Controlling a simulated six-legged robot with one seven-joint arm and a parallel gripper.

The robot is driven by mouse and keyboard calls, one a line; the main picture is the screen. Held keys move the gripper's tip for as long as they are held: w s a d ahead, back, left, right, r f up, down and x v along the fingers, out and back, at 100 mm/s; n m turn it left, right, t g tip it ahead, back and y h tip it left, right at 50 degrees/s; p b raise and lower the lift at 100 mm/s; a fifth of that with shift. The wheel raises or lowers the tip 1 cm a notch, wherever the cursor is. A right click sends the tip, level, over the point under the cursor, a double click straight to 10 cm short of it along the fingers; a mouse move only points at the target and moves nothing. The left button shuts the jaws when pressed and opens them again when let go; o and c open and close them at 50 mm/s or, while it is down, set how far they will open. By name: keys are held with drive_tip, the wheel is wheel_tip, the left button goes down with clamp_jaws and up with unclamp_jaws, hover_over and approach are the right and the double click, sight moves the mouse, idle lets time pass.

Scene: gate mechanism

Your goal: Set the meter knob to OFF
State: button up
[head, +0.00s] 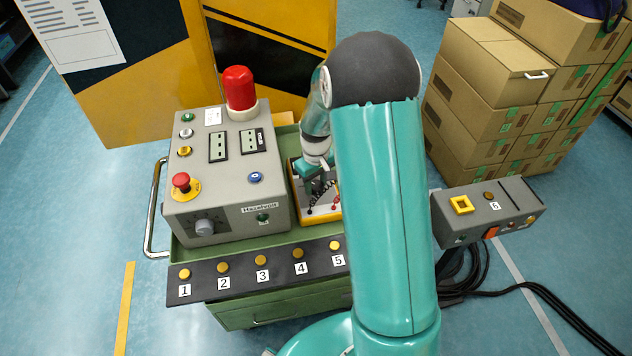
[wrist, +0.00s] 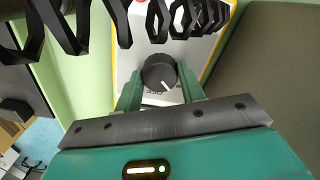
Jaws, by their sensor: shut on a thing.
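The meter (head: 306,217) has a yellow frame and a white face and stands on the green cart, partly hidden behind my arm in the head view. Its black round knob (wrist: 158,71) shows in the wrist view, with a white pointer line slanting to the lower right. Part of a printed label shows below the knob, mostly covered and hard to read. My gripper (wrist: 160,82) is shut on the knob, one green finger on each side. In the head view my gripper (head: 318,184) is over the meter, and the knob is hidden.
A grey control box (head: 225,180) with a red beacon stands just left of the meter. A dark strip with numbered yellow buttons (head: 261,260) runs along the cart's front. Black cable loops (wrist: 158,18) hang close beyond the knob. Cardboard boxes (head: 490,80) stand at the right.

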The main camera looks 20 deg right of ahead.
sight(316, 184)
drive_tip(key=m, duration=0.5)
drive_tip(key=shift+m, duration=2.2)
drive_tip(key=o, duration=1)
drive_tip(key=shift+c, duration=0.2)
wheel_tip(316, 184, up, 14)
